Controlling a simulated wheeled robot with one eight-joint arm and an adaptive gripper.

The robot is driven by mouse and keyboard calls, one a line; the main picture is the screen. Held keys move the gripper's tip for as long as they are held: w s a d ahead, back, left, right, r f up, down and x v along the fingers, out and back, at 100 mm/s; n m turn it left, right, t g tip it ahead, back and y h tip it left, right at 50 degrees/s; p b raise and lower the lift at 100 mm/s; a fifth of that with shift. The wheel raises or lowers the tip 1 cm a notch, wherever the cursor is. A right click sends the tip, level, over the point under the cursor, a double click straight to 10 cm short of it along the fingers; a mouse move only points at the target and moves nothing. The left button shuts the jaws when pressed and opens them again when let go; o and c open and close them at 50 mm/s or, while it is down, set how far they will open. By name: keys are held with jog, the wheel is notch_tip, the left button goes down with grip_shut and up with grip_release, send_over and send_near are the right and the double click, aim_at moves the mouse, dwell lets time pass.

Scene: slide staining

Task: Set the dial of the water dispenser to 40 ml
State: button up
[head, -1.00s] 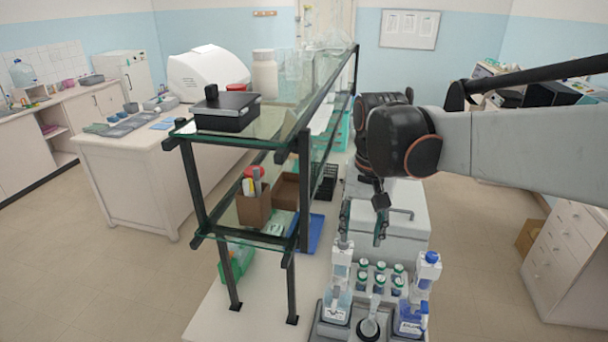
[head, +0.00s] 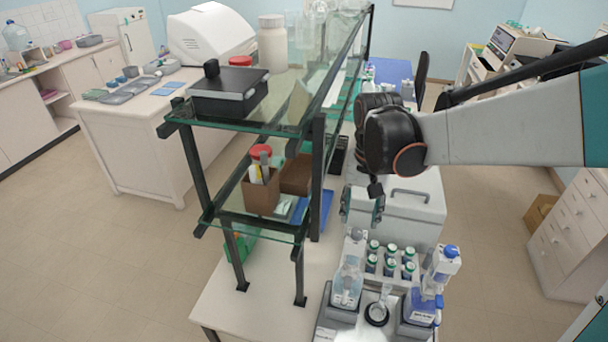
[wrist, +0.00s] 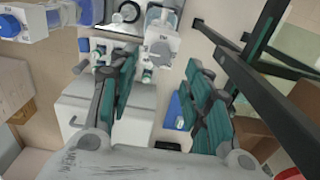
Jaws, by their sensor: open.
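The water dispenser (head: 348,280), a white-topped bottle with clear liquid, stands upright on a grey tray at the front of the bench. In the wrist view its white top (wrist: 160,45) shows at upper centre. The setting of its dial is too small to read. A similar dispenser with blue liquid (head: 424,302) stands to its right, and shows at the upper left in the wrist view (wrist: 25,22). My gripper (head: 361,209) is open and empty, its fingers pointing down above and behind the water dispenser, apart from it. The wrist view shows both green-padded fingers spread (wrist: 160,97).
Several capped vials (head: 390,262) stand behind the dispensers. A white box with a handle (head: 415,215) is behind them. The glass shelf with a black frame (head: 318,180) rises close to the left of my gripper, holding a brown pen box (head: 262,195).

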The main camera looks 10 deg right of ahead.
aim_at(357, 232)
jog(key=shift+f, duration=2.9)
jog(key=c, duration=1.1)
